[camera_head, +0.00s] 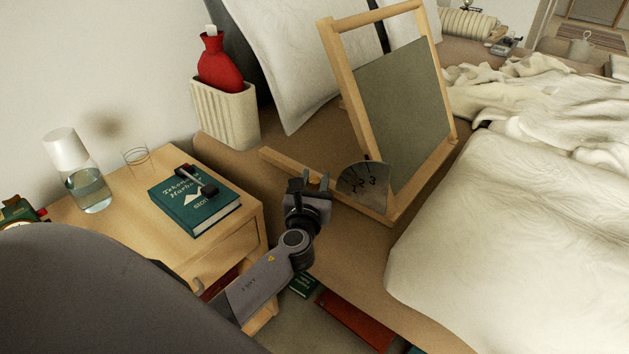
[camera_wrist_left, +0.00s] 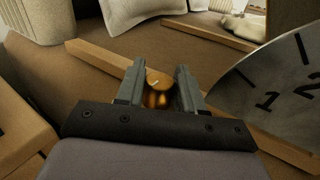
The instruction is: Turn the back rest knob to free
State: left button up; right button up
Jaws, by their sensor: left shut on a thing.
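The back rest (camera_head: 333,50) is a wooden frame with a grey panel, propped up on the bed. In the left wrist view the dial plate (camera_wrist_left: 285,75) is right of my fingers. My left gripper (camera_head: 312,187) is at the dial's left side. In the left wrist view it (camera_wrist_left: 158,78) is shut on a shiny orange-brown knob (camera_wrist_left: 158,98) with a small light mark on top. I see no word for free. My right gripper is not in view.
A wooden bedside table (camera_head: 235,235) at left carries a teal book (camera_head: 200,215) with a dark object on it, a carafe (camera_head: 92,192) and a glass (camera_head: 136,160). A red bottle (camera_head: 220,65) stands in a ribbed holder (camera_head: 235,120). White bedding (camera_head: 500,230) covers the bed's right side.

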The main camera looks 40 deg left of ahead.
aim_at(314, 185)
pick_arm(q)
jog(key=shift+n+g+y, duration=0.3)
jog(key=shift+y, duration=0.4)
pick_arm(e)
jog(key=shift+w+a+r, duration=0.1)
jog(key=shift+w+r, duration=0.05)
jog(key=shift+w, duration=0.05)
pick_arm(q)
jog(key=o, duration=0.9)
jog(key=p+v, duration=0.1)
jog(key=v, duration=0.5)
jog(key=shift+s, duration=0.1)
jog(key=shift+s+d, duration=0.3)
jog(key=shift+s, duration=0.1)
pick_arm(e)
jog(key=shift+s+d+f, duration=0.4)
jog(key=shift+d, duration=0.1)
